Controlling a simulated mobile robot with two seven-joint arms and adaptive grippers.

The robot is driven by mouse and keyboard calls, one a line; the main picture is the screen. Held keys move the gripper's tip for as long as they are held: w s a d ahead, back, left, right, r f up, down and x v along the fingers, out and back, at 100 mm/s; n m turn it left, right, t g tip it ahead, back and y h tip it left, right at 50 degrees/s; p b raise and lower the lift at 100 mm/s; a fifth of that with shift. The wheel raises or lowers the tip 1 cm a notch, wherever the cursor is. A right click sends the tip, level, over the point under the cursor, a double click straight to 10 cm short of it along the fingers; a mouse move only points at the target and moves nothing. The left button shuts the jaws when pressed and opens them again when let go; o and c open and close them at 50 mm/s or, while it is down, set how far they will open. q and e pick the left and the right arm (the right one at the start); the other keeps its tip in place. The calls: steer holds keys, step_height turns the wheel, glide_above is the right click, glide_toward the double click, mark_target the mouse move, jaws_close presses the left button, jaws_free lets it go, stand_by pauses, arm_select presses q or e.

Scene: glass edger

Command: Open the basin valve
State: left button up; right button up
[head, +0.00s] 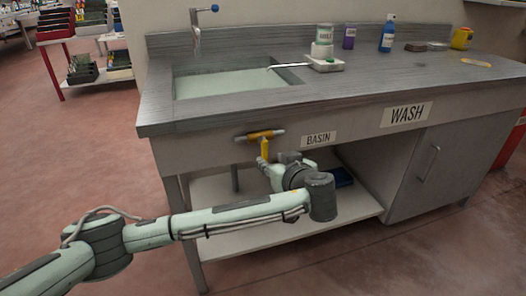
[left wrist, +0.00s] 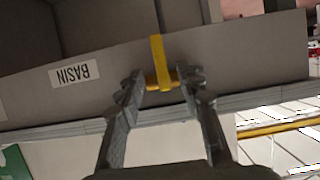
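The basin valve (head: 260,135) is a short horizontal pipe with a yellow middle on the counter's front panel, left of the BASIN label (head: 318,139). Its yellow lever (head: 265,149) hangs down, across the pipe. In the left wrist view, which is upside down, the lever (left wrist: 158,58) stands between the fingertips of my left gripper (left wrist: 162,78). The fingers are spread with a gap on both sides of the lever. In the head view my left gripper (head: 268,168) is just below the valve, partly hidden by its own wrist. My right gripper is out of view.
The grey counter (head: 250,112) holds a sunken basin (head: 225,83) with greenish content and a tap (head: 196,30). A lower shelf (head: 270,229) lies beneath my arm. A cabinet (head: 435,165) stands at right. Bottles and small items sit at the counter's back.

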mark_target(265, 156)
arm_select(q)
steer(key=x, duration=0.6)
steer(key=shift+w+a+f+p, duration=0.15)
steer(key=shift+w+f+p, duration=0.05)
steer(key=shift+w+p, duration=0.15)
steer(key=shift+w+f, duration=0.15)
steer(key=shift+w, duration=0.05)
jaws_close()
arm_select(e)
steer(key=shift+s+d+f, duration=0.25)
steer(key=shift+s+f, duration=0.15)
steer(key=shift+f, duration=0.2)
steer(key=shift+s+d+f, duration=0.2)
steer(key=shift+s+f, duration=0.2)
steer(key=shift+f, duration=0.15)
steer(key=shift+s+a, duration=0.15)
